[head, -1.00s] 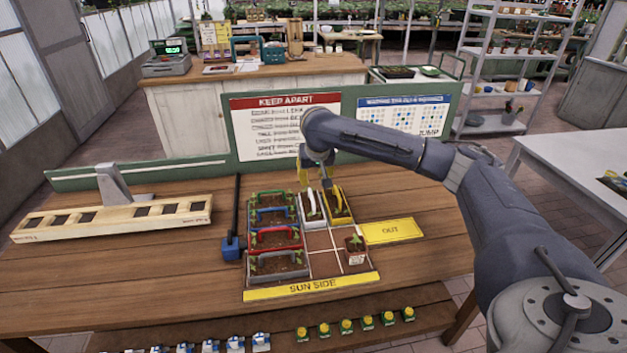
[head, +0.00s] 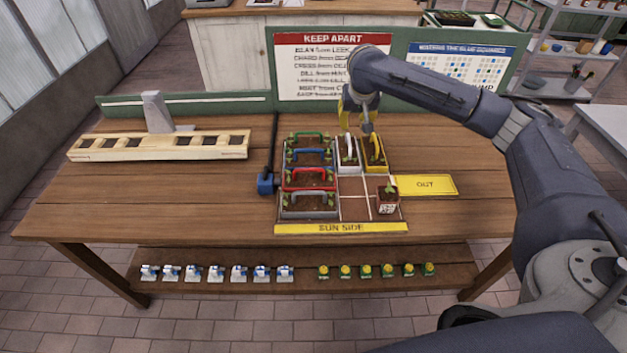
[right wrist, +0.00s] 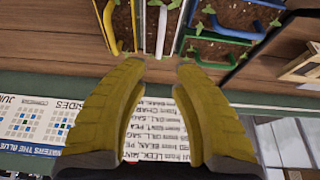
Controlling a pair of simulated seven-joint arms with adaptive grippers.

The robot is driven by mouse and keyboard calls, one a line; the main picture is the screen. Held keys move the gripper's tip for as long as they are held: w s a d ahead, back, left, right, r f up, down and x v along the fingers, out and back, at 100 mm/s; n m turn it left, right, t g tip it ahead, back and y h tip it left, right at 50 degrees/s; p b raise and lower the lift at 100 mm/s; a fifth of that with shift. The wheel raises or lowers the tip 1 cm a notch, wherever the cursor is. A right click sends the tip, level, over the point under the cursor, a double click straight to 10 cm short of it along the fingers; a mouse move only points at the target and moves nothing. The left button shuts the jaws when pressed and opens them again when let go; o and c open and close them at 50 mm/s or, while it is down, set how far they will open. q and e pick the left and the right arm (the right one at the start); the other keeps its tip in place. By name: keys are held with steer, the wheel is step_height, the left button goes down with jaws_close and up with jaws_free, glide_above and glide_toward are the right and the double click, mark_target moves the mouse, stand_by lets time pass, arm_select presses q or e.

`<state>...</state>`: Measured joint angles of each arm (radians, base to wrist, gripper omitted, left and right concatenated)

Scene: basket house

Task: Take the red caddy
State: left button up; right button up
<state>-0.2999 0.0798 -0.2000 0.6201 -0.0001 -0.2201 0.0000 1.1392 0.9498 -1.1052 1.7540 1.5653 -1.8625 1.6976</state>
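The red caddy (head: 284,184), a planter with a red arched handle and seedlings, sits in the left column of the planting board, between the blue caddy (head: 284,165) and the grey caddy (head: 310,213). My right gripper (head: 357,118) is open and empty. It hangs above the back edge of the board, behind the white caddy (head: 348,168) and yellow caddy (head: 375,167), up and right of the red caddy. In the right wrist view my two yellow fingers (right wrist: 168,72) are apart, with the white caddy's handle (right wrist: 162,32) just beyond them. My left gripper is out of view.
The green caddy (head: 305,136) is at the back of the left column. A small potted plant (head: 387,203) stands front right beside the yellow OUT plate (head: 426,185). A blue-ended dark rod (head: 265,183) lies left of the board. A green panel with signs (head: 333,68) stands behind.

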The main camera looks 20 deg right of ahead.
stand_by(0.4)
steer(key=shift+o, duration=1)
